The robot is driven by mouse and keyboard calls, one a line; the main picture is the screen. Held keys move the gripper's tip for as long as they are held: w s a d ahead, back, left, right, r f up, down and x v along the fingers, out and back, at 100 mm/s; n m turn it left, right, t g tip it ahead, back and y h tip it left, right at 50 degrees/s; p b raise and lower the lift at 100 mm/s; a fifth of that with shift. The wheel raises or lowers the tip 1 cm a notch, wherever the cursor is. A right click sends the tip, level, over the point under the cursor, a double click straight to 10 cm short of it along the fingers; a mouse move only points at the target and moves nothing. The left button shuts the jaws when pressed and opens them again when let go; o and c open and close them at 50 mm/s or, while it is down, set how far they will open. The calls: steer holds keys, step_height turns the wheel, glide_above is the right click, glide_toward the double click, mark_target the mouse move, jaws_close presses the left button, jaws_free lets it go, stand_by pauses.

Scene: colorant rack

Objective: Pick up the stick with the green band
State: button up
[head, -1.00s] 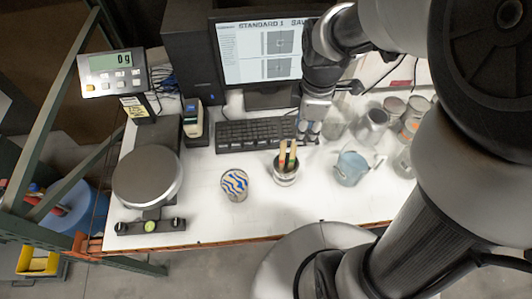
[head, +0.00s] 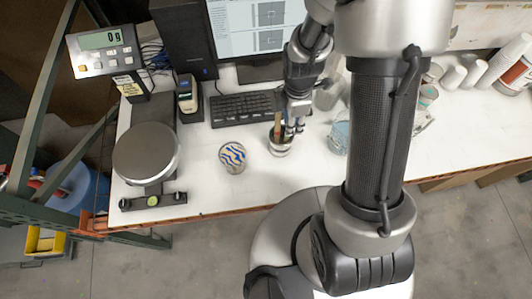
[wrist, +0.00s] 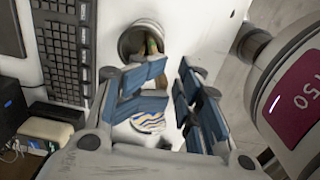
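A metal can (head: 281,149) with wooden sticks stands on the white table. One light wooden stick (head: 277,126) shows upright in the head view; my gripper partly covers what stands beside it. In the wrist view the can (wrist: 127,42) is at the top, with stick ends (wrist: 152,46) and a hint of green among them; which stick bears the band is not clear there. My gripper (head: 294,128) is right at the can, by the sticks. In the wrist view its blue-grey fingers (wrist: 172,88) are spread apart, with nothing visibly held.
The keyboard (head: 243,108) and monitor are behind. A scale (head: 147,152) is at the left. The front table strip is clear.

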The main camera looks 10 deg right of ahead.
steer(key=f, duration=0.5)
steer(key=shift+w, duration=0.25)
steer(key=shift+c, duration=0.3)
jaws_close()
